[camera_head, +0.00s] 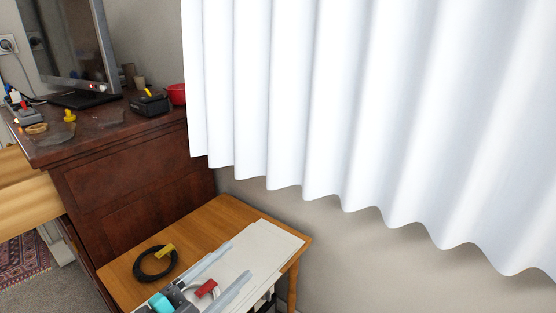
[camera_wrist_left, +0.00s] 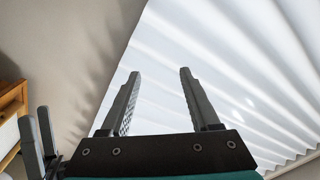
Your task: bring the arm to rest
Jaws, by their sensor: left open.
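My left gripper (camera_head: 243,258) comes in at the bottom of the head view, above the small wooden table. Its two long grey fingers are spread apart, with nothing between the tips. It also shows in the left wrist view (camera_wrist_left: 158,72), open and empty, with the white curtain behind the fingers. Grey fingers of what looks like my other gripper (camera_wrist_left: 38,135) stand at the left edge of the wrist view. Their opening is unclear.
The small wooden table (camera_head: 218,217) bears a black cable coil (camera_head: 138,268) with a yellow tag, white sheets (camera_head: 275,238) and a red item (camera_head: 207,288). A dark dresser (camera_head: 125,175) with a monitor (camera_head: 65,45) stands behind. A white curtain (camera_head: 370,100) hangs at right.

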